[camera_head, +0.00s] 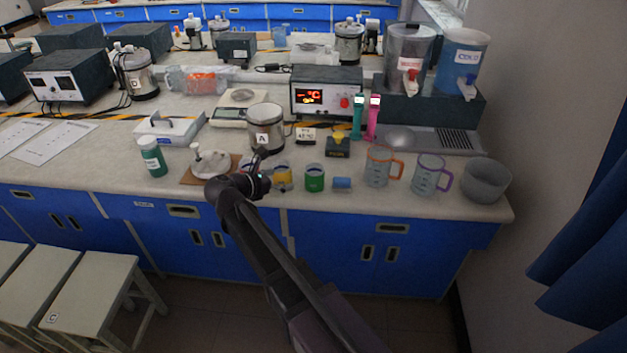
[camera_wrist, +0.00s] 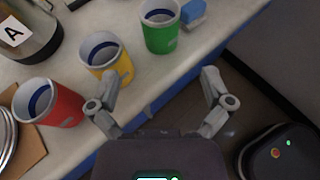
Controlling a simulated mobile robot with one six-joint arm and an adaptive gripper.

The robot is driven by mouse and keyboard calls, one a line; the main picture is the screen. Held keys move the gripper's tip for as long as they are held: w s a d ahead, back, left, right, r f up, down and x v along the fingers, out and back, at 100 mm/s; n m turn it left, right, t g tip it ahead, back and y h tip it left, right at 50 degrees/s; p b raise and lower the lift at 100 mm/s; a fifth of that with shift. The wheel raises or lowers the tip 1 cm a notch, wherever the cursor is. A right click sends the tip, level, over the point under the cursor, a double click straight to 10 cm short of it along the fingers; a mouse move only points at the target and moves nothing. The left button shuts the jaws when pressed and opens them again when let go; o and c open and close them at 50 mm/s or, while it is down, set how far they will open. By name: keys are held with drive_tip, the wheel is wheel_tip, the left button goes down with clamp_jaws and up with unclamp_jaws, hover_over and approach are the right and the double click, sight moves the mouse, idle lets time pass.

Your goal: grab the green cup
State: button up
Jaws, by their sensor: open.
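The green cup (camera_head: 315,184) stands upright near the front edge of the bench in the head view, right of a yellow cup (camera_head: 283,183). It also shows at the top of the wrist view (camera_wrist: 161,39), with its open mouth upward. My gripper (camera_wrist: 167,78) is open and empty, its two fingers spread wide. The left finger overlaps the yellow cup in the wrist view, and the green cup lies beyond the fingertips, apart from them. In the head view my gripper is partly hidden by my own arm, left of the yellow cup.
A red cup (camera_wrist: 62,107) stands left of the yellow one. A small blue block (camera_head: 342,184) lies right of the green cup, then an orange-handled jug (camera_head: 378,170). Canister A (camera_head: 266,135) stands behind. The bench front edge runs close by the cups.

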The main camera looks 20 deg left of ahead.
sight(307, 174)
drive_tip(key=shift+w, duration=0.1)
drive_tip(key=b+x, duration=0.3)
drive_tip(key=x, duration=0.4)
drive_tip(key=shift+f, duration=0.15)
drive_tip(key=shift+w+d+f, duration=0.15)
drive_tip(key=shift+w+d, duration=0.1)
drive_tip(key=shift+w, duration=0.2)
drive_tip(key=shift+b+x, duration=1.15)
drive_tip(key=shift+x, duration=1.65)
drive_tip(key=c, duration=0.9)
